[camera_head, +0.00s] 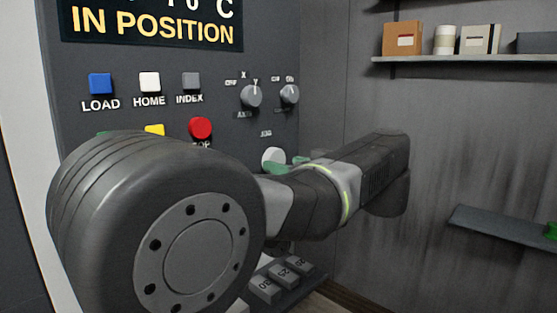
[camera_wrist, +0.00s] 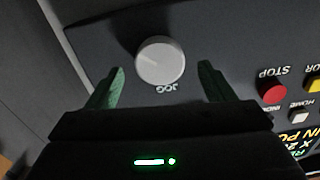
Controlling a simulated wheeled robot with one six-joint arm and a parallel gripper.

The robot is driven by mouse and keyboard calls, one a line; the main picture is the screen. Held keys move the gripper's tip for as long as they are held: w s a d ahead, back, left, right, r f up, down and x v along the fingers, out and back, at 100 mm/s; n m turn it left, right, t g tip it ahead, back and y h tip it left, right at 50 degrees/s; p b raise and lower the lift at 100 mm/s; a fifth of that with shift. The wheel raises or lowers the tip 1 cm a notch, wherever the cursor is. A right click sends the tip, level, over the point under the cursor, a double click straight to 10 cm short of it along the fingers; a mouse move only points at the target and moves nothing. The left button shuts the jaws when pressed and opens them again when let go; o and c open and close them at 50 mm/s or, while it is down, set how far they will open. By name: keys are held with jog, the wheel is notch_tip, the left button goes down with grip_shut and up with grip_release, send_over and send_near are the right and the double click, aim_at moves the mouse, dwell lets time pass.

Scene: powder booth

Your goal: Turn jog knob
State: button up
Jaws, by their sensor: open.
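The jog knob (camera_wrist: 160,62) is a round, light grey knob on the dark control panel, with the upside-down word JOG beside it in the wrist view. In the head view the knob (camera_head: 273,157) shows partly, just beyond my gripper and below the JOG label. My gripper (camera_wrist: 160,80) is open, with one green finger to each side of the knob and a gap between each finger and it. The fingers look short of the knob in the wrist view, and contact is not visible. In the head view my arm hides most of the gripper and the lower panel.
Near the knob are a red STOP button (camera_head: 200,128), a yellow button (camera_head: 155,130), and blue LOAD (camera_head: 100,84), white HOME (camera_head: 149,82) and grey INDEX (camera_head: 191,80) buttons. Two selector knobs (camera_head: 251,96) (camera_head: 289,94) sit above. Shelves (camera_head: 470,58) (camera_head: 500,226) are on the right wall.

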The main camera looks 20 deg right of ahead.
aim_at(272, 160)
jog(key=shift+x, duration=1.7)
jog(key=c, duration=1)
jog(key=shift+o, duration=0.2)
jog(key=shift+m, duration=0.3)
